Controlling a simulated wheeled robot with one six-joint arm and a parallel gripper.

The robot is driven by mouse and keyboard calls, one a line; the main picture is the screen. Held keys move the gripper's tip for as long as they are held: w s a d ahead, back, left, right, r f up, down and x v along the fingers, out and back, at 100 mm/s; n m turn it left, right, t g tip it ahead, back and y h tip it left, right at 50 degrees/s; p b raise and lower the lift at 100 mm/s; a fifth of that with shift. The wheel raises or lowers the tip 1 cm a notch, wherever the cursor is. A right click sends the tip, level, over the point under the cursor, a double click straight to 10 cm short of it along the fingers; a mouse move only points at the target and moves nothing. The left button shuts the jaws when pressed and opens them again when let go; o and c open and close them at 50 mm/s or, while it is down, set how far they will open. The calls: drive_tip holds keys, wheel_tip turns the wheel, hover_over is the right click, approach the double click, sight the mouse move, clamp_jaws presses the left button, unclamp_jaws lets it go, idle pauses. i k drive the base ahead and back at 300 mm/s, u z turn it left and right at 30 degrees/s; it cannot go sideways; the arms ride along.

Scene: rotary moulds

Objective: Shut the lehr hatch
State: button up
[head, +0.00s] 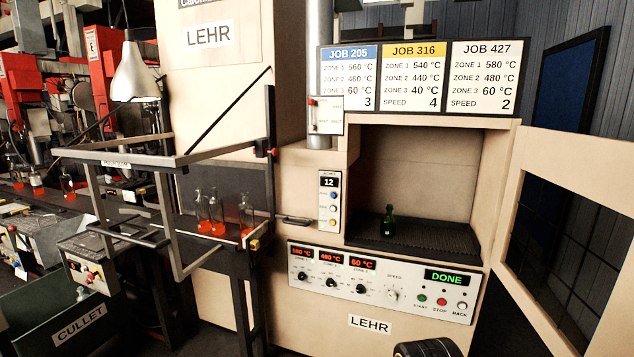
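The lehr hatch (532,152) is a beige door with a large dark window. It stands swung wide open to the right of the lehr opening and runs off the right edge of the picture. The lehr (322,244) is a beige cabinet whose chamber is open to view. A small green bottle (388,222) stands upright on the dark ribbed floor (440,239) inside. The lehr's display (446,278) reads DONE. My gripper's fingers are not in view; a dark rounded part at the bottom edge may belong to my arm.
A grey metal frame (182,215) juts out left of the lehr. Several glowing orange-bottomed bottles (217,218) stand behind it. A green CULLET bin (80,325) is at the lower left. Job boards (418,77) stand above the chamber.

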sight(600, 169)
drive_tip(key=z, duration=0.9)
drive_tip(key=k, duration=0.1)
drive_tip(key=z, duration=0.75)
